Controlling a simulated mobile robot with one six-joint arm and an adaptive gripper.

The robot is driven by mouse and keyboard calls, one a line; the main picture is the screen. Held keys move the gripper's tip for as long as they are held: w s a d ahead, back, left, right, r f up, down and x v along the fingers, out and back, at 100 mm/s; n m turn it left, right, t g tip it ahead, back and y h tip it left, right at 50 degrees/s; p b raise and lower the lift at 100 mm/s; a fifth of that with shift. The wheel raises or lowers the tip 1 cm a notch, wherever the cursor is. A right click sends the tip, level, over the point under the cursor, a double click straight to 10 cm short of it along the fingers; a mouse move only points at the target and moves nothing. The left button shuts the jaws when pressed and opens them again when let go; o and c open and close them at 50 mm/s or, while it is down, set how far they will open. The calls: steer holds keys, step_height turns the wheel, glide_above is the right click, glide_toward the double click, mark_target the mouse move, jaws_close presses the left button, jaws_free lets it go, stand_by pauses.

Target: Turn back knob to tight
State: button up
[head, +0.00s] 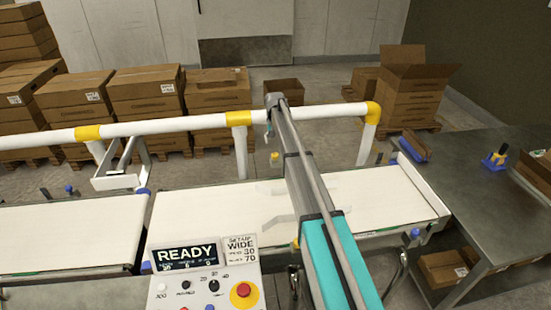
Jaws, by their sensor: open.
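A small yellow knob (274,157) stands on a post behind the far edge of the white weigh belt (370,190), just left of my arm. I take it as the back knob; its tight or loose marking is too small to read. A second yellow knob (296,243) shows partly at the belt's near edge, beside my arm. My arm reaches from the bottom right over the belt. My gripper (269,128) is at its far end, above and beyond the back knob, mostly hidden by the wrist. It is open and apart from the knob; its fingertips are not clear.
A white guard rail (320,112) with yellow joints runs behind the belt. White guide plates (285,217) lie over the belt. A control panel (205,285) reading READY stands in front. A grey table (480,165) is at right; cartons (215,90) stand behind.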

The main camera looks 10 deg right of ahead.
mark_target(275, 154)
steer(key=shift+f+b, duration=3.35)
steer(key=shift+f, duration=0.25)
jaws_close()
